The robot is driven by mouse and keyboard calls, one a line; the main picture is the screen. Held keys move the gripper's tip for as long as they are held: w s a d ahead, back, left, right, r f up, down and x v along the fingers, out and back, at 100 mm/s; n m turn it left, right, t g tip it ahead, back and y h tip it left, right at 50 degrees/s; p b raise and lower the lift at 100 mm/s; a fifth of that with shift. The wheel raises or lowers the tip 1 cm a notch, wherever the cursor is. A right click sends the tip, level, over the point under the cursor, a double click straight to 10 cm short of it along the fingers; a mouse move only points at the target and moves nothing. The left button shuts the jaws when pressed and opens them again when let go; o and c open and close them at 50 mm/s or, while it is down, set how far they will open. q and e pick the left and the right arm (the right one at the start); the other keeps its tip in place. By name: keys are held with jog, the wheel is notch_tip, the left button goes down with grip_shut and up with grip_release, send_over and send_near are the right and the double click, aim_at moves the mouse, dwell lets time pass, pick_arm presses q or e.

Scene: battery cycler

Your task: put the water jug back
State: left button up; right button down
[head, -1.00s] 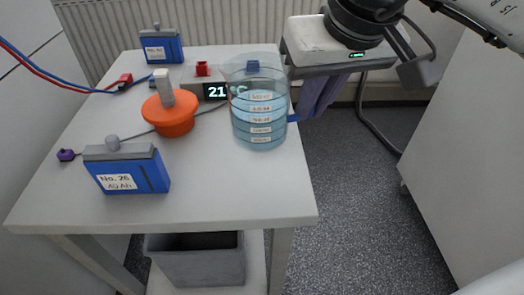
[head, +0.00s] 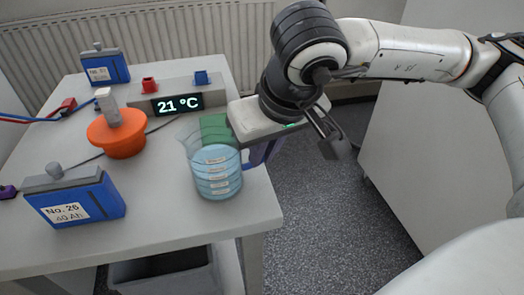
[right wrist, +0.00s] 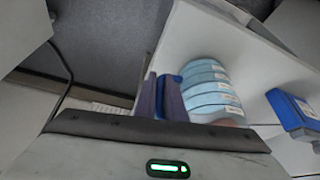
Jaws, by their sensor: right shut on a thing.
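The water jug (head: 217,178) is a clear beaker of bluish water with label strips, upright over the right part of the table (head: 165,228). It also shows in the right wrist view (right wrist: 212,92). My right gripper (head: 262,153) reaches in from the right, its purple fingers shut on the jug's blue handle (head: 249,166). The fingers hide most of the handle. I cannot tell whether the jug's base touches the table. A green patch (head: 213,127) shows on the table just behind the jug, partly covered by it.
A grey box with a 21 °C display (head: 178,104) stands behind. An orange funnel-like object (head: 117,140) is left of the jug. Blue batteries stand front left (head: 75,198) and back left (head: 105,67). A grey bin (head: 165,272) is below. The tabletop before the jug is clear.

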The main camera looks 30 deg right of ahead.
jog(key=shift+f, duration=0.2)
jog(key=c, duration=1.8)
grip_release()
jog(key=shift+r, duration=0.1)
jog(key=shift+r, duration=0.25)
jog(key=p+v, duration=0.2)
jog(key=v, duration=0.9)
jog(key=shift+s+r, duration=0.25)
jog(key=shift+r, duration=0.1)
jog(key=shift+a, duration=0.1)
